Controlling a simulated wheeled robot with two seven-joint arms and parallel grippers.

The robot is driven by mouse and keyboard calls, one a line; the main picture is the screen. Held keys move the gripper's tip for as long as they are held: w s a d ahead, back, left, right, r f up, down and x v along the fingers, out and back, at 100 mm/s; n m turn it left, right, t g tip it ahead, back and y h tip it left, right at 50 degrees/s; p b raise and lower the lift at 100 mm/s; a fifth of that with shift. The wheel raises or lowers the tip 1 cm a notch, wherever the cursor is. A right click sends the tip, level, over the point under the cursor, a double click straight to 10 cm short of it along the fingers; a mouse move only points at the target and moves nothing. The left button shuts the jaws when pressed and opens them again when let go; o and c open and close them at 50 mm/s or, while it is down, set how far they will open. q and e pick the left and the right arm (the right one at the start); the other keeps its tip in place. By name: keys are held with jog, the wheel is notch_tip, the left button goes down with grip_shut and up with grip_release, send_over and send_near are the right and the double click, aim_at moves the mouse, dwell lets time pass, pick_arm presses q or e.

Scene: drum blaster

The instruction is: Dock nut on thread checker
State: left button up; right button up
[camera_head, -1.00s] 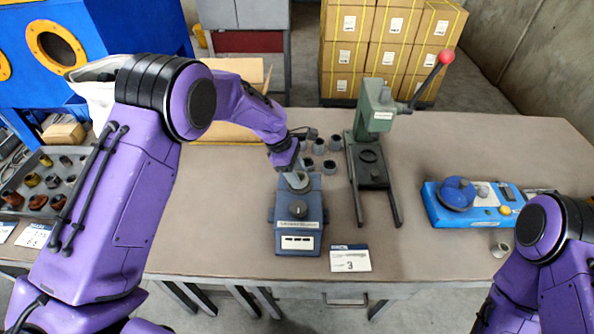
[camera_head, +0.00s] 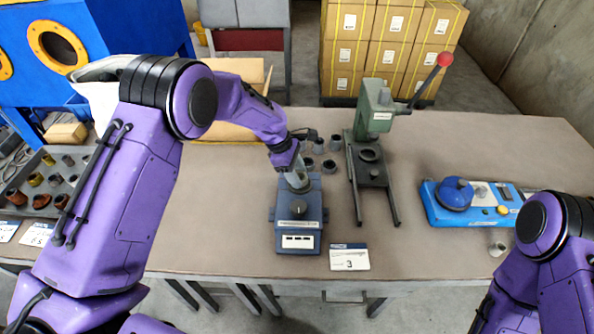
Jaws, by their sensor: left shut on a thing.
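The thread checker is a dark blue box (camera_head: 298,238) with a white label on its front, standing mid-table in the head view. My left gripper (camera_head: 297,180) points down over its back part. It is shut on a small grey nut (camera_head: 298,183), which is at or just above the top of the checker; I cannot tell whether they touch. The fingers largely hide the nut. My right arm (camera_head: 545,235) shows at the lower right, and its gripper is out of view.
A green lever press (camera_head: 376,115) stands right of the checker. Several grey nuts (camera_head: 329,166) stand behind. A blue device (camera_head: 470,203) and a small grey ring (camera_head: 497,249) lie at right. A card marked 3 (camera_head: 349,257) lies in front. A parts tray (camera_head: 45,180) is at left.

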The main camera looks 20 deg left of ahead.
pick_arm(q)
jog(key=shift+f, duration=0.55)
dwell(0.4)
jog(key=o, duration=0.9)
jog(key=p+v, duration=1)
jog(key=v, duration=0.1)
jog(key=shift+p, duration=0.35)
jog(key=shift+w, duration=0.1)
